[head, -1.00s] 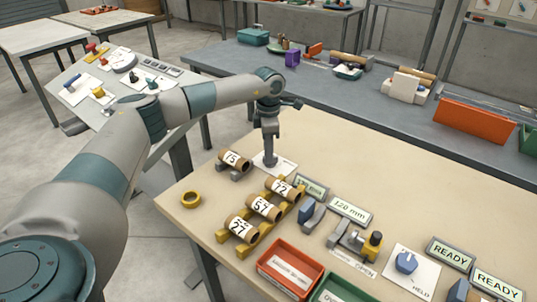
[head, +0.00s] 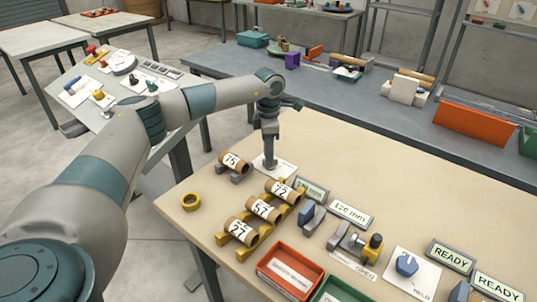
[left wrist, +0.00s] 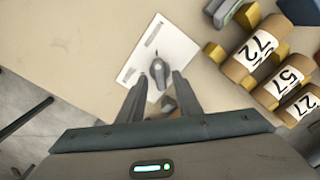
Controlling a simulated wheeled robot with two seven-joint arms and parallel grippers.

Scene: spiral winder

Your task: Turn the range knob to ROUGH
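A small grey knob (left wrist: 157,68) stands on a white plate (left wrist: 172,47) in the left wrist view. The plate (head: 286,171) also shows in the head view near the table's left edge, with the knob mostly hidden behind my gripper. My left gripper (left wrist: 160,78) points down over the plate, its two fingers apart on either side of the knob. A gap shows between the fingers and the knob, so it is open. The printing on the plate is too small to read. My right gripper is in neither view.
Cardboard rolls marked 75 (head: 231,161), 72 (head: 281,190), 57 and 27 lie on holders close by. The table behind the gripper is clear.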

